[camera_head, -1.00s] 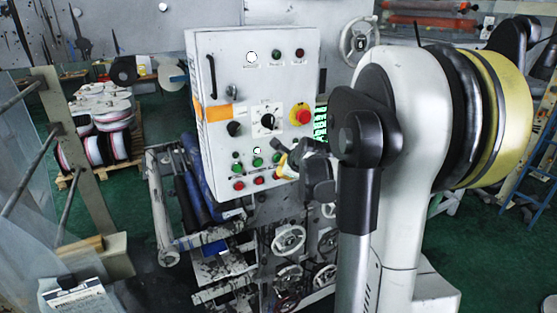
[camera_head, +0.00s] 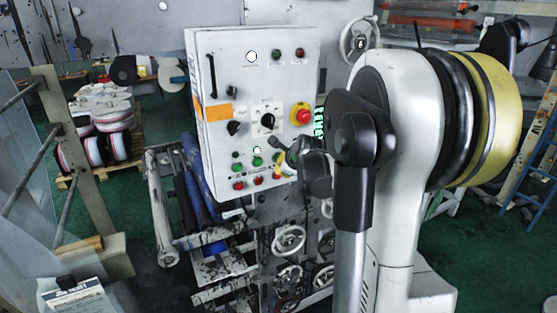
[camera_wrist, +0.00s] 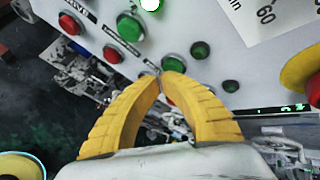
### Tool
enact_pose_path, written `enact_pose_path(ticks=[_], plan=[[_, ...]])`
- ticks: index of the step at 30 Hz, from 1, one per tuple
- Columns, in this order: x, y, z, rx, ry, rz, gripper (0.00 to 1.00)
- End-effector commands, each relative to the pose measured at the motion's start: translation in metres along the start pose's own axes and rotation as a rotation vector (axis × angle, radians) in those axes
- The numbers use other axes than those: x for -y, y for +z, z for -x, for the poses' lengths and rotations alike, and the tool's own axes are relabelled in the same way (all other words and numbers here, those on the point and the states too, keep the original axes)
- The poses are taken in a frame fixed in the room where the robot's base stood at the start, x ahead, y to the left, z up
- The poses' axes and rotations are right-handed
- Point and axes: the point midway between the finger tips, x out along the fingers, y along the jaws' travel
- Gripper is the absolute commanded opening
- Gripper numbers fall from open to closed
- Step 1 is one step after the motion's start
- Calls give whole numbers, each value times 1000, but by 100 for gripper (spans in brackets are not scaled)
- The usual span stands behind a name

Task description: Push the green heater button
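The white control panel (camera_head: 220,140) has green buttons above red ones in its lower part. In the wrist view, a green button (camera_wrist: 174,63) is just beyond my fingertips, beside a green button or lamp (camera_wrist: 200,50). Another green button (camera_wrist: 130,27) is farther left. I cannot read which label says heater. My gripper (camera_wrist: 160,76) has its yellow fingers brought together at the tips, with nothing seen between them. In the head view, my gripper (camera_head: 281,168) is at the panel's lower right, partly hiding the right-hand buttons. I cannot tell whether the tips touch the panel.
Red buttons (camera_wrist: 112,55) lie below the green ones, one partly behind my fingers. A red emergency stop on yellow (camera_head: 300,114) and a black knob (camera_head: 267,121) are above. Handwheels (camera_head: 288,240) and rollers (camera_head: 190,195) are below the panel.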

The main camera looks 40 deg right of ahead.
Motion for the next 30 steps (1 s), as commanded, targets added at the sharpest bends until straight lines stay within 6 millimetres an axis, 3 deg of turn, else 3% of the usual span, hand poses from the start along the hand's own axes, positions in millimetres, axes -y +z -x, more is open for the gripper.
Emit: enact_pose_path(ticks=[30], plan=[[0, 0, 0, 0, -1, 0, 0]])
